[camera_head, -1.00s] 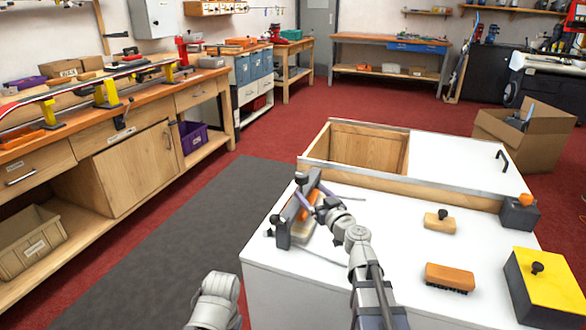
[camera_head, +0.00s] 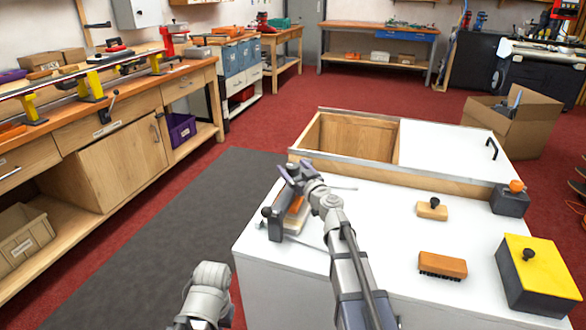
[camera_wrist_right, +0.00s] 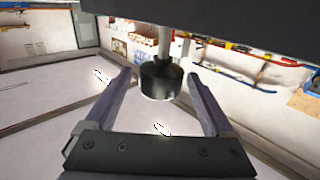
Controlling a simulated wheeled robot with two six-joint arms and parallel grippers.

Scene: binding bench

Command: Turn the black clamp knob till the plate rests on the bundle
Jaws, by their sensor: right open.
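The dark clamp (camera_head: 275,218) stands on the white bench top at its left side. An orange piece and a pale bundle (camera_head: 294,223) show inside it, partly hidden by my right arm. I cannot tell whether the plate touches the bundle. My right gripper (camera_head: 287,169) is at the clamp's far end. In the right wrist view, the black clamp knob (camera_wrist_right: 160,82) on its metal spindle lies between the two open fingers of that gripper (camera_wrist_right: 158,78), with visible gaps on both sides. My left gripper is out of view.
On the white bench top (camera_head: 375,228) are a wooden block with a black knob (camera_head: 432,210), a brush (camera_head: 442,265), a yellow-topped box (camera_head: 539,273) and a dark block with an orange top (camera_head: 510,199). An open compartment (camera_head: 350,137) lies behind. The middle is clear.

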